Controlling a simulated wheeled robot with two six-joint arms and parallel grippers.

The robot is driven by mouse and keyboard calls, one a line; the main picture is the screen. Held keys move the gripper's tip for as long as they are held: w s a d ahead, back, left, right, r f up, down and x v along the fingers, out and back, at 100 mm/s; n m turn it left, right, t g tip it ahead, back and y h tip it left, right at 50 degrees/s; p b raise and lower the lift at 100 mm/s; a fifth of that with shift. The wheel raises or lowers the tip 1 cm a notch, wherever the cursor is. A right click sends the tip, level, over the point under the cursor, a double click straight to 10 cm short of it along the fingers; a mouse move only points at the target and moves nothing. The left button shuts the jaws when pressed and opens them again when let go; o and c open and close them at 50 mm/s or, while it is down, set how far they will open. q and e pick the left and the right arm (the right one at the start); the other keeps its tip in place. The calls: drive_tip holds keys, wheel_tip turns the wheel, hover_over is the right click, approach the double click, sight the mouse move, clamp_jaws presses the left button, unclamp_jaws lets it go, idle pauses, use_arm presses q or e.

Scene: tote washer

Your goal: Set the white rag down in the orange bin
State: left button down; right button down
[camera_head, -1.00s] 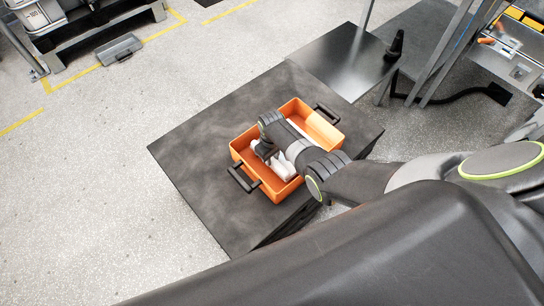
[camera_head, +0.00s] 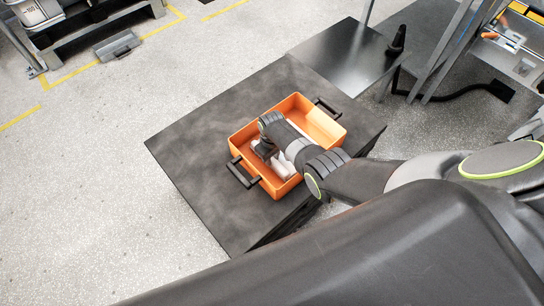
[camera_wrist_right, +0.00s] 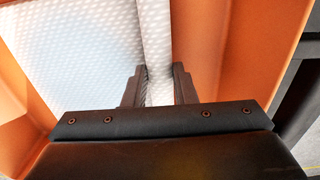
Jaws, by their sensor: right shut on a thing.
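The orange bin (camera_head: 325,128) with black handles stands on the dark table. My right gripper (camera_head: 265,150) reaches down inside it, in its left part. In the right wrist view my right gripper (camera_wrist_right: 160,88) is shut on the white rag (camera_wrist_right: 85,55), pinching a fold between its two fingers. The rag has a dotted texture there and lies between the orange walls of the bin (camera_wrist_right: 210,45). In the head view the rag (camera_head: 284,170) is partly hidden by my arm. My left gripper is not in view.
The dark table (camera_head: 205,155) is clear to the left of the bin. A shiny metal surface (camera_head: 345,55) with a small black object (camera_head: 398,40) adjoins it at the back. Metal posts (camera_head: 450,50) stand at the right.

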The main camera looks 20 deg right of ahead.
drive_tip(key=shift+f, duration=0.1)
idle(0.4)
unclamp_jaws()
idle(0.7)
idle(0.5)
